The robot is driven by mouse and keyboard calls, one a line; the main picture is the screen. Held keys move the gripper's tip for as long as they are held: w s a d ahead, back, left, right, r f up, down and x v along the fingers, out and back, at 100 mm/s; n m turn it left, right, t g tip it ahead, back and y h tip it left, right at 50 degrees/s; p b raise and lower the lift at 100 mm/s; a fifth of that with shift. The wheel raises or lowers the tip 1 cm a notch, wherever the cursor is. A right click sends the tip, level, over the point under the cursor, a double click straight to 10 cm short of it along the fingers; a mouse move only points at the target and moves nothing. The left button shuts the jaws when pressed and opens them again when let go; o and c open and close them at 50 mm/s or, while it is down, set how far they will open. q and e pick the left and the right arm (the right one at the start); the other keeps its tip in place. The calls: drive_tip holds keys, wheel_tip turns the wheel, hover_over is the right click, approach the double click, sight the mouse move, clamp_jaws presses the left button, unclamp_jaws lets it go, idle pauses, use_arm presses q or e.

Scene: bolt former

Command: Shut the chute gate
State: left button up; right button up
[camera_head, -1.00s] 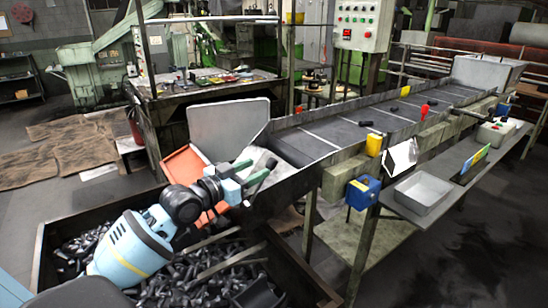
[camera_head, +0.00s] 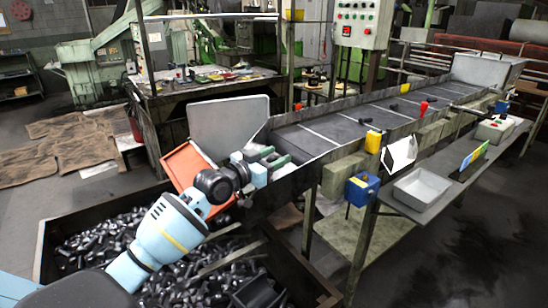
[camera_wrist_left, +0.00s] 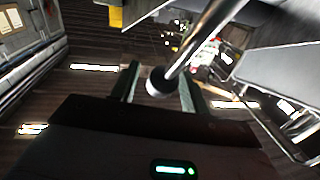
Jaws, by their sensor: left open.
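The chute (camera_head: 305,142) slopes down toward the left and ends above the bin of bolts. A flat grey panel (camera_head: 229,127) stands upright beside its lower end; it may be the gate, but I cannot tell for sure. My left gripper (camera_head: 275,158) is at the chute's lower end, in front of the panel. In the left wrist view, the open fingers (camera_wrist_left: 158,90) stand either side of the knobbed end of a metal rod (camera_wrist_left: 205,38). The knob (camera_wrist_left: 158,82) shows between them, and I cannot tell whether they touch it. My right gripper is out of view.
A bin (camera_head: 318,281) full of dark bolts lies below the chute end. An orange tray (camera_head: 185,166) leans beside the grey panel. A blue box (camera_head: 363,190) and a grey tray (camera_head: 422,187) are at right. Floor at the lower right is clear.

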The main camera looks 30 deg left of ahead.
use_arm(q)
drive_tip(key=shift+c, duration=0.3)
clamp_jaws()
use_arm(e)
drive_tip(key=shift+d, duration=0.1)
